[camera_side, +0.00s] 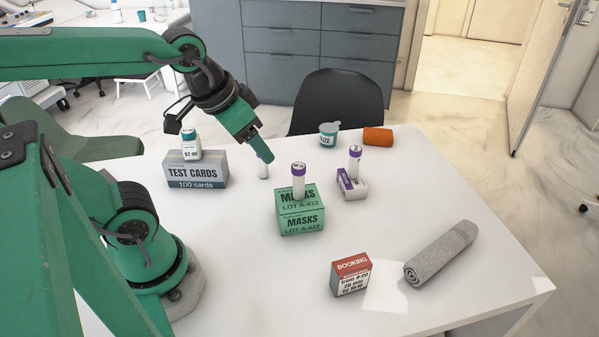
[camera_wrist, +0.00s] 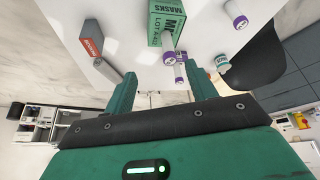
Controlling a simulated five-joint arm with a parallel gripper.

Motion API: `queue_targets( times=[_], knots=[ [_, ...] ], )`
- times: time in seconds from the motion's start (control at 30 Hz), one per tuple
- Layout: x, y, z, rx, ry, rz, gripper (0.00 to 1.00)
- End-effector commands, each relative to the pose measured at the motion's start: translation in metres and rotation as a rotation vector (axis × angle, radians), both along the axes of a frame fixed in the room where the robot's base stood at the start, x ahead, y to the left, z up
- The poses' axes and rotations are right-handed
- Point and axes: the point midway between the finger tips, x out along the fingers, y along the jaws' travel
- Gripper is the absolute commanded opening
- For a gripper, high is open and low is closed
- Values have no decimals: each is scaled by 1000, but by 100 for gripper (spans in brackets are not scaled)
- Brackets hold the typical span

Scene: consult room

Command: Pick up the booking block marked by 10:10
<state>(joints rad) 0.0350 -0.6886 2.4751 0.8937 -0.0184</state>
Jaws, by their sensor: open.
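The booking block (camera_side: 350,276) is a small box with a red top labelled BOOKING. It stands upright near the front of the white table; the smaller lines on its white face are too blurred to read surely. In the wrist view it is the red and grey block (camera_wrist: 98,50) at upper left. My gripper (camera_side: 265,157) is open and empty, well behind and left of the block, above the far part of the table. Its two fingers (camera_wrist: 160,70) show apart in the wrist view. A purple-capped tube (camera_side: 263,171) shows just below a fingertip in the side view.
A green MASKS box (camera_side: 301,220) bears a purple-capped tube (camera_side: 299,184). Another tube (camera_side: 355,162) stands at a small purple-white box (camera_side: 350,187). A TEST CARDS box (camera_side: 196,175) bears a vial (camera_side: 191,150). A grey roll (camera_side: 440,255) lies right of the block.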

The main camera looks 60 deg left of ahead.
Motion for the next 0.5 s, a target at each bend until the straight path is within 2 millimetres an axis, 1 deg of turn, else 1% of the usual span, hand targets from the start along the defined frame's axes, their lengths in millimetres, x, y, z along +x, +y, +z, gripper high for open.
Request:
queue_targets(
  times=[0.23, 0.5],
  knots=[
    [25, -25, -12, -12, 81, -52, 56],
    [53, -63, -35, -13, 183, -110, 56]
  ],
)
